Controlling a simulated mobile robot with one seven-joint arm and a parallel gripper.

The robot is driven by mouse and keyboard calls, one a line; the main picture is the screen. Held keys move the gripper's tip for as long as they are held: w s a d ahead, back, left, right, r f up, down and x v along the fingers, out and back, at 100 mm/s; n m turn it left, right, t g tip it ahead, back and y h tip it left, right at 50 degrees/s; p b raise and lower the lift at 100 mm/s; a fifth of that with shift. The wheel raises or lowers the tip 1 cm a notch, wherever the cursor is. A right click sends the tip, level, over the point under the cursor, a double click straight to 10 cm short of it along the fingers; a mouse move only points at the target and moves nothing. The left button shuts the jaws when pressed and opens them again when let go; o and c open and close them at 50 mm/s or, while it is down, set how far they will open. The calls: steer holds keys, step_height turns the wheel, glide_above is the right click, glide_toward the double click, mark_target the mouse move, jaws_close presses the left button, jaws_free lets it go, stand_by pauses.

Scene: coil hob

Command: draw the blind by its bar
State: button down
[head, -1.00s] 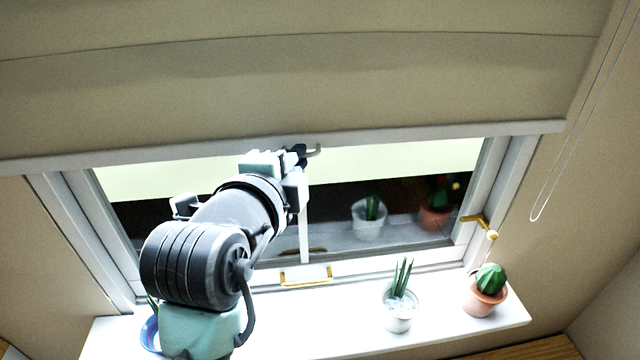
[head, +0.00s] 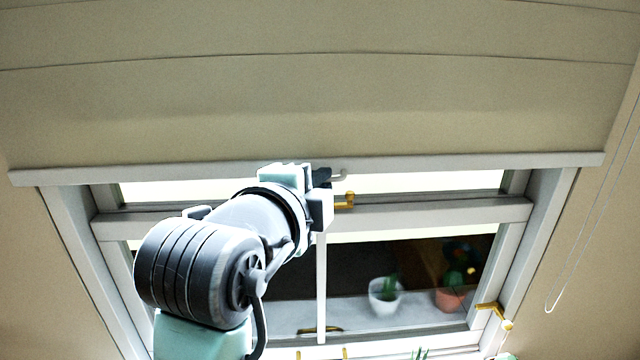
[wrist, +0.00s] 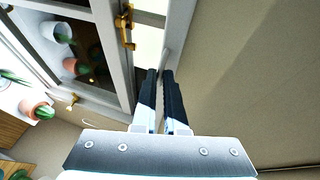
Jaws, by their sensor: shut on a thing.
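The beige blind (head: 320,105) hangs across the upper part of the window, with a pale bar (head: 480,163) along its bottom edge. A small grey hooked handle (head: 340,174) sticks out below the middle of the bar. My gripper (head: 324,177) is at this handle, its dark fingers close together. In the wrist view the two fingers (wrist: 163,73) are shut on the grey handle (wrist: 164,59), beside the bar (wrist: 181,40). The fingers partly hide the handle, and my arm hides part of the window in the head view.
Below the bar are the window's cross rail (head: 440,213) and a brass latch (head: 345,200). A brass handle (head: 490,311) is at lower right. A cord loop (head: 590,225) hangs at right. In the wrist view a cactus pot (wrist: 36,108) stands on the sill.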

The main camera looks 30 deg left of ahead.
steer(key=c, duration=1)
jaws_free()
steer(key=shift+o, duration=0.2)
steer(key=b+v, duration=0.4)
steer(key=v, duration=0.9)
steer(key=shift+b, duration=0.35)
steer(key=shift+a+r, duration=0.1)
steer(key=w+d+r+n+t+h+b, duration=0.1)
steer(key=w+d+r+n+t+b, duration=0.15)
steer(key=d+n, duration=0.2)
steer(key=w+d+r+n+t+h+b, duration=0.1)
steer(key=w+d+r+n+t+b, duration=0.1)
steer(key=w+d+n+t, duration=0.3)
steer(key=s+d+r+n+t+h+b, duration=0.1)
steer(key=s+d+r+n+t+b, duration=0.1)
steer(key=d, duration=0.8)
steer(key=s+r+n+t, duration=0.1)
steer(key=s+n+t, duration=0.1)
steer(key=s+n, duration=0.1)
steer(key=shift+s+r+t, duration=0.25)
steer(key=shift+s+t, duration=0.1)
steer(key=shift+s, duration=0.2)
